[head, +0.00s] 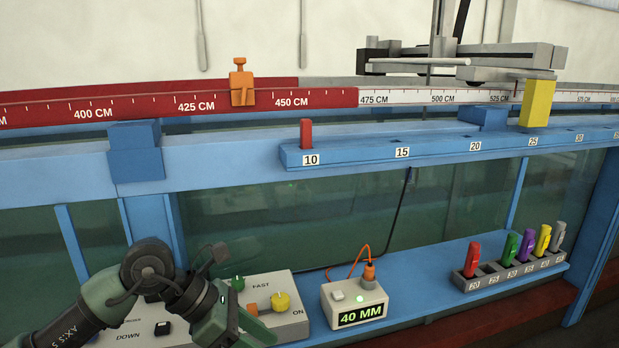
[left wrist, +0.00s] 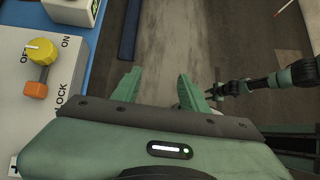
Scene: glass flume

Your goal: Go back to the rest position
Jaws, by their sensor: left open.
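My left gripper (head: 250,328) is low in the head view, in front of the right part of the control panel. In the left wrist view its two green fingers (left wrist: 157,88) stand apart with nothing between them, over the grey floor. The control panel (left wrist: 15,120) lies just left of it there. Whether that gripper is open or shut cannot be made out.
The panel carries a green knob (head: 238,283), an orange lever (head: 251,309) and a yellow knob (head: 281,301). A display box (head: 340,298) reading 40 MM stands right of it. A rack (head: 512,272) holds several coloured pieces. The blue flume frame (head: 230,172) runs behind.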

